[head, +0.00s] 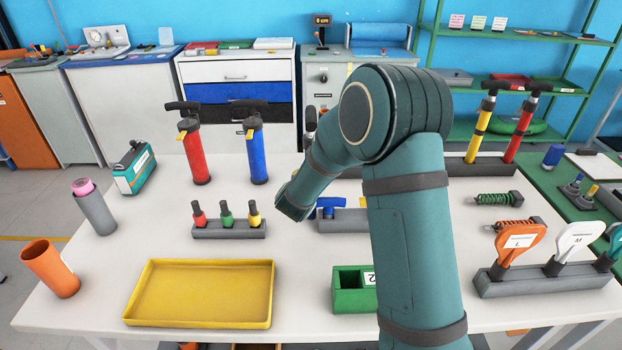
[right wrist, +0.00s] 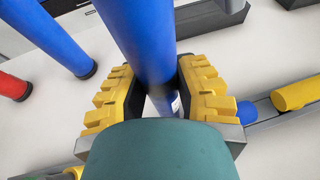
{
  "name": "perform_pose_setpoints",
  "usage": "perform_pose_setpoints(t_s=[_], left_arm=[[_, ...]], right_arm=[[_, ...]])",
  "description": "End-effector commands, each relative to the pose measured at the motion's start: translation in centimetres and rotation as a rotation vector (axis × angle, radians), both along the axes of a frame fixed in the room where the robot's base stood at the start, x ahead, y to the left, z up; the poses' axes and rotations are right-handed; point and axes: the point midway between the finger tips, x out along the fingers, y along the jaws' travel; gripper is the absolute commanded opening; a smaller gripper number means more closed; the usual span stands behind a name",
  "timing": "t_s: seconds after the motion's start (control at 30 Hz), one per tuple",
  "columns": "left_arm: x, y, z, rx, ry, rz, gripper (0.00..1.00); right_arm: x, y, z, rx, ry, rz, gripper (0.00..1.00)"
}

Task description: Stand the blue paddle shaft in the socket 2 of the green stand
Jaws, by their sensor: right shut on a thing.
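My right gripper (right wrist: 162,97) is shut on a blue cylinder, which I take to be the blue paddle shaft (right wrist: 145,35). The shaft passes between the yellow finger pads, and a pale part of it shows below. In the head view my right arm hides the gripper and most of the shaft; a dark-topped upright thing behind the arm may be its upper end. I cannot tell if the shaft touches the table. The green stand (head: 350,301) is at the front middle, partly hidden by my arm, with a white label reading 2 at its right. My left gripper is out of view.
A red pump (head: 196,153) and a blue pump (head: 254,153) stand left of my right arm. A grey rack of small nozzles (head: 230,231) and a yellow tray (head: 198,320) lie in front. A grey rack of paddles (head: 540,283) is at right.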

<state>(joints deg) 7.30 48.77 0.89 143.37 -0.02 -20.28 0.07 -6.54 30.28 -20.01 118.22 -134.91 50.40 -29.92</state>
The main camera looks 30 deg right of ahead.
Motion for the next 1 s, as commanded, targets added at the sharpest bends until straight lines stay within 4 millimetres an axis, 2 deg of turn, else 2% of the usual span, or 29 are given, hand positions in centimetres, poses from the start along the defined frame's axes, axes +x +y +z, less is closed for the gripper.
perform_pose_setpoints(t_s=[0.3,0.33,0.37,0.4,0.8,1.0], left_arm=[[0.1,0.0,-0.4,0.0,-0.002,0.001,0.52],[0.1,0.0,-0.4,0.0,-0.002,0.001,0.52],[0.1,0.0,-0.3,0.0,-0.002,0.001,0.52],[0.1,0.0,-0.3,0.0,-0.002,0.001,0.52],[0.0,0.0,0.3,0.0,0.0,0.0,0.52],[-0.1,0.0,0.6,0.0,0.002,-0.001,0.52]], right_arm=[[0.0,0.0,-0.2,0.0,-0.003,-0.001,0.0],[0.0,0.0,-0.2,0.0,-0.001,0.0,0.4],[0.0,0.0,-0.1,0.0,-0.001,0.0,0.5],[0.0,0.0,-0.1,0.0,-0.001,0.0,0.55],[0.0,0.0,0.4,0.0,-0.001,0.0,0.55],[-2.2,2.1,1.6,0.001,-0.002,0.001,0.55]])
